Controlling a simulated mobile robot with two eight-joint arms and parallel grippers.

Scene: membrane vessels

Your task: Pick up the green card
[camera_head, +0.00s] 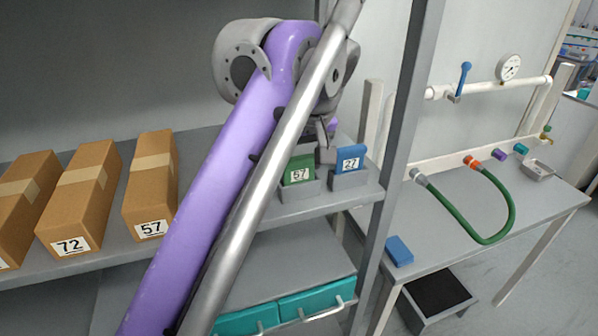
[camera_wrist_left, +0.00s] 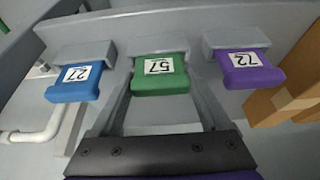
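The green card (camera_head: 300,163), labelled 57, stands in a grey holder on the shelf. It shows in the middle of the left wrist view (camera_wrist_left: 160,86). A blue card (camera_head: 351,154), labelled 27, stands in a holder to its right. A purple card (camera_wrist_left: 252,78), labelled 72, shows only in the left wrist view; my arm hides it in the head view. My left gripper (camera_head: 325,148) is close to the green card. In the wrist view its fingers are apart, one to each side of the green card, with no visible grip. My right gripper is not in view.
Cardboard boxes (camera_head: 152,180) stand on the shelf at the left. A grey post (camera_head: 402,150) rises right of the card holders. Teal drawers (camera_head: 310,300) lie below. At the right, a table (camera_head: 470,215) carries a green hose (camera_head: 510,215) and a blue block (camera_head: 398,250).

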